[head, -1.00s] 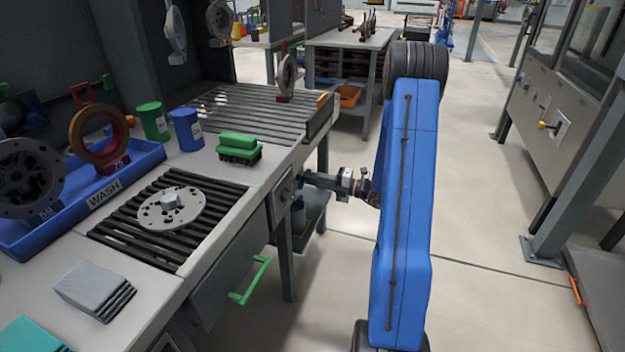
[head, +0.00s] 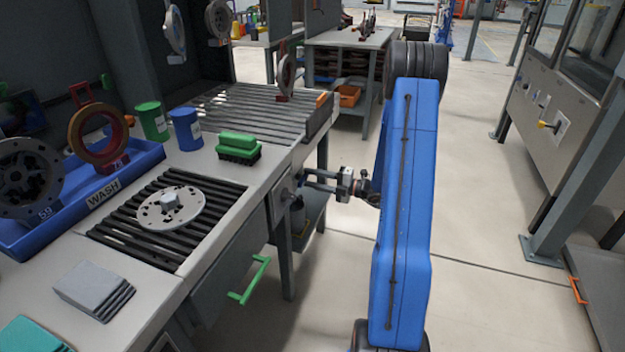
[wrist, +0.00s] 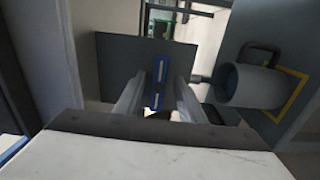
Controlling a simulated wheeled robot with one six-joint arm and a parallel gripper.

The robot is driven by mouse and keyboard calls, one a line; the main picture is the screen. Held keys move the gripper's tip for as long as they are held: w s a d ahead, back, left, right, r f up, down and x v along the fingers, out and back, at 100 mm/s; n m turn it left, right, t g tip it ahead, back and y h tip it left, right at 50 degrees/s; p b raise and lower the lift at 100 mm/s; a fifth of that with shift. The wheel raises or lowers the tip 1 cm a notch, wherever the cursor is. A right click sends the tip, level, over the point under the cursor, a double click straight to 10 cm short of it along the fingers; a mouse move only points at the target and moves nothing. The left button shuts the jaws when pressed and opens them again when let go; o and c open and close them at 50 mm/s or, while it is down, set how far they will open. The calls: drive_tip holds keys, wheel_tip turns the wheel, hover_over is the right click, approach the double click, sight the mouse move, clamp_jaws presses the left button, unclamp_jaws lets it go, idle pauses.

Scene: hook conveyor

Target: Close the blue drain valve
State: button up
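The blue drain valve handle (wrist: 158,82) shows in the wrist view as a narrow blue bar in front of a grey panel. My gripper (wrist: 157,98) has its two fingers spread, one on each side of the bar, with visible gaps. The fingers look apart from the handle, though depth is hard to judge. In the head view my gripper (head: 308,181) reaches left to the bench's right side panel, below the worktop. The valve is small and mostly hidden by the fingers there.
A grey cylindrical container (wrist: 250,85) with a dark handle stands close right of the fingers in the wrist view, by a yellow-outlined square. The bench (head: 235,205) bears a slatted rack and blue wash tray (head: 130,170). A green drawer handle (head: 255,280) juts out nearby.

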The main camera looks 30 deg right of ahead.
drive_tip(key=v, duration=1.7)
drive_tip(key=shift+s+d, duration=0.1)
drive_tip(key=shift+s, duration=0.05)
idle(0.3)
